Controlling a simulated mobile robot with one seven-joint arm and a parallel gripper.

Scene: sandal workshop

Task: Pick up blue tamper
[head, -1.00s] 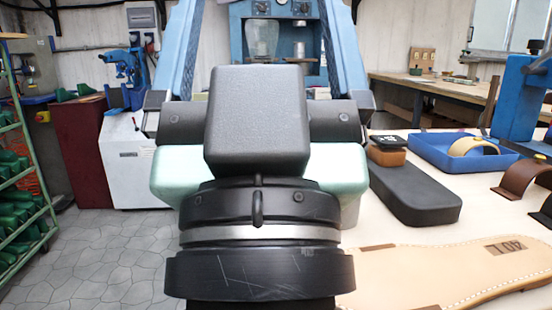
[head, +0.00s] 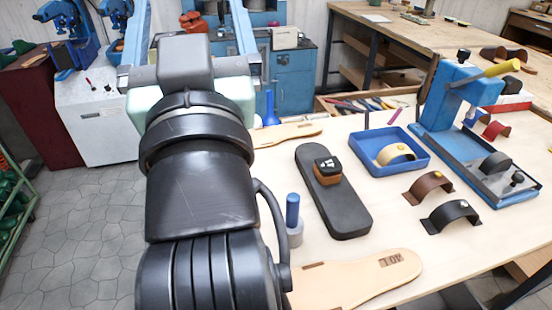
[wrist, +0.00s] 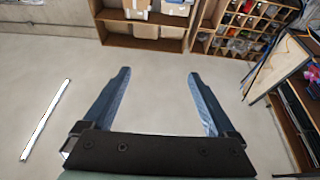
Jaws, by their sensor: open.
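The blue tamper (head: 292,212) stands upright on the workbench, with a blue handle and a grey round base, just right of my arm in the head view. Part of its base is close to my arm's outline. The tamper is not in the wrist view.
The workbench (head: 385,215) holds a black pad (head: 345,215) with a small stamp-like block (head: 327,170), a blue tray (head: 415,150), leather straps, a blue press (head: 455,100) and tan soles (head: 360,275). Another blue upright item (head: 270,108) stands behind my arm.

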